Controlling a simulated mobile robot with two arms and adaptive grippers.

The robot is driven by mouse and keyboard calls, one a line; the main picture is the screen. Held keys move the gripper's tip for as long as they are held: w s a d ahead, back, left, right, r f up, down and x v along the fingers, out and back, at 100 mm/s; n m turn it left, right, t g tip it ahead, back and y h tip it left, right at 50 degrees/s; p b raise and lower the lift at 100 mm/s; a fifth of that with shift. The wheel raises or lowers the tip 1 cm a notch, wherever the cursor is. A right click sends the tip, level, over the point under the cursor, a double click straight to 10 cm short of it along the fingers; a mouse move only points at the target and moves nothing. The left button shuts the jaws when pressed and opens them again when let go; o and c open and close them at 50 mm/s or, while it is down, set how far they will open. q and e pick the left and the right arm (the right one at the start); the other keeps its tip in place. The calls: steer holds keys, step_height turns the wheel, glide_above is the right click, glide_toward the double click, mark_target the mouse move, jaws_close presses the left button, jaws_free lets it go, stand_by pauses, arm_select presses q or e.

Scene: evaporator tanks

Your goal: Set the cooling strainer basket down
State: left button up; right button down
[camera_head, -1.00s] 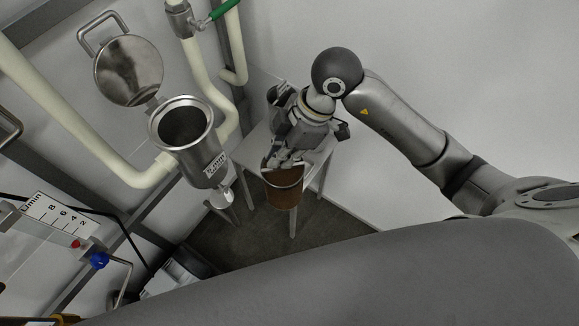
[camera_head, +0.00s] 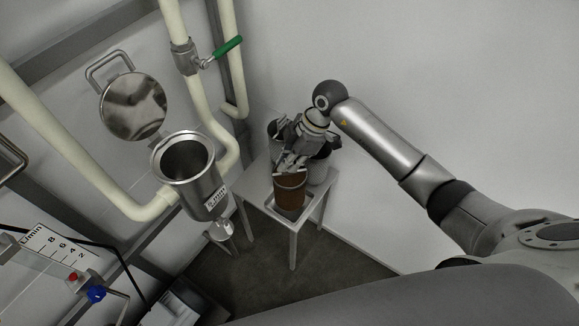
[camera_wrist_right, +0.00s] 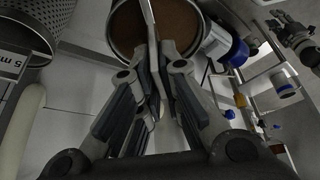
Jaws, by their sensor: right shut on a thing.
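The strainer basket (camera_head: 290,192) is brown, with a metal rim and a bail handle. It looks upright, over or in a grey shallow tray (camera_head: 294,215) at the front of a small grey table. I cannot tell whether its bottom touches the tray. My right gripper (camera_head: 290,168) is above the basket, shut on its handle. In the right wrist view, the fingers (camera_wrist_right: 155,85) close on the handle, and the basket (camera_wrist_right: 190,22) shows its brown inside at the top.
The small table (camera_head: 255,183) stands by the wall; its left part is bare. A steel strainer housing (camera_head: 206,190) with its lid (camera_head: 134,106) open is to the left, on cream pipes. A perforated metal basket (camera_wrist_right: 38,18) shows in the right wrist view.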

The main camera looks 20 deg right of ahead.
steer(key=shift+w+f, duration=0.2)
steer(key=shift+w+d+f, duration=0.1)
steer(key=shift+f, duration=1.55)
steer(key=c, duration=1.6)
jaws_free()
steer(key=shift+f, duration=0.15)
steer(key=v, duration=1.2)
